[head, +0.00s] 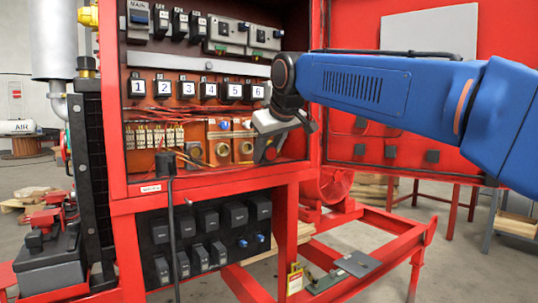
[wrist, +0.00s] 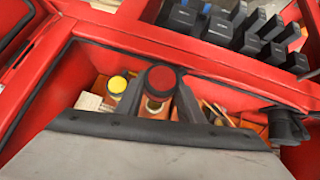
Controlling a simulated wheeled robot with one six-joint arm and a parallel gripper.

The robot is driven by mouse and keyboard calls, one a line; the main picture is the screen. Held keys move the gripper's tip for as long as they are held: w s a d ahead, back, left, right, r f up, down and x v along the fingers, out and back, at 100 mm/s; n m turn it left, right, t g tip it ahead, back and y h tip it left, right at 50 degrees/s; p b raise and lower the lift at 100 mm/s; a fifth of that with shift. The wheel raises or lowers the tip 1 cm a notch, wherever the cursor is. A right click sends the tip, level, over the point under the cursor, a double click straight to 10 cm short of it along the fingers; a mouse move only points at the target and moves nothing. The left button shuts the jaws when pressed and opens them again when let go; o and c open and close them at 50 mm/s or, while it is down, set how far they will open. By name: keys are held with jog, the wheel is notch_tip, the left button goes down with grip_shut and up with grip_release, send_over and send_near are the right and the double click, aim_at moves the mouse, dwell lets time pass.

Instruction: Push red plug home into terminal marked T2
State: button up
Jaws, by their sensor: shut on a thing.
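My gripper (wrist: 158,97) is shut on the red plug (wrist: 161,77), whose round red cap shows between the two dark fingers in the wrist view. In the head view my gripper (head: 275,140) is inside the red cabinet, at the right end of a row of copper-coloured terminal blocks. A small red patch, likely the plug, shows at its lower end. Round terminals (head: 194,150) show to the left of it. I cannot read a T2 mark, and the gripper hides what lies behind it. I cannot tell whether the plug touches a terminal.
A yellow round cap (wrist: 117,84) is close beside the gripper's left finger in the wrist view. Numbered dark blocks (head: 188,88) sit above the terminals. Loose wires and a pale terminal strip (head: 153,136) lie to the left. The red cabinet door (head: 365,150) stands open at right.

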aim_at(248, 153)
jog(key=shift+w+a, duration=0.75)
jog(key=shift+w, duration=0.35)
jog(key=shift+w+a, duration=0.75)
jog(key=shift+w, duration=0.35)
jog(key=shift+w+a, duration=0.5)
jog(key=shift+w, duration=0.25)
jog(key=shift+w+a, duration=0.5)
jog(key=shift+w, duration=0.2)
dwell(0.3)
jog(key=o, duration=1.1)
jog(key=shift+s+r, duration=0.1)
jog(key=shift+r, duration=0.05)
jog(key=v, duration=1.7)
jog(key=shift+s+d, duration=0.1)
jog(key=shift+d, duration=0.1)
